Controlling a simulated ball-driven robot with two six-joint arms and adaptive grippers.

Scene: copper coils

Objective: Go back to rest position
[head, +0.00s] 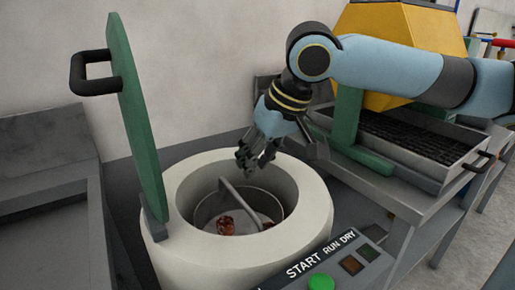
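My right gripper (257,164) hangs from the blue arm that comes in from the right. It points down over the back rim of a round cream-coloured vessel (305,212). Its dark fingers look apart, with nothing seen between them. Inside the vessel sits a grey metal basket (208,209) with a raised bar handle (236,202). The fingertips are above and behind the handle and seem clear of it. Copper-coloured pieces (226,225) lie in the basket. My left gripper is not in view.
The vessel's green lid (140,125) with a black handle (86,72) stands open at the left. A panel (318,257) with a green button (321,282) is in front. A yellow and green machine (388,35) with a dark-floored metal tray (450,165) stands at the right.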

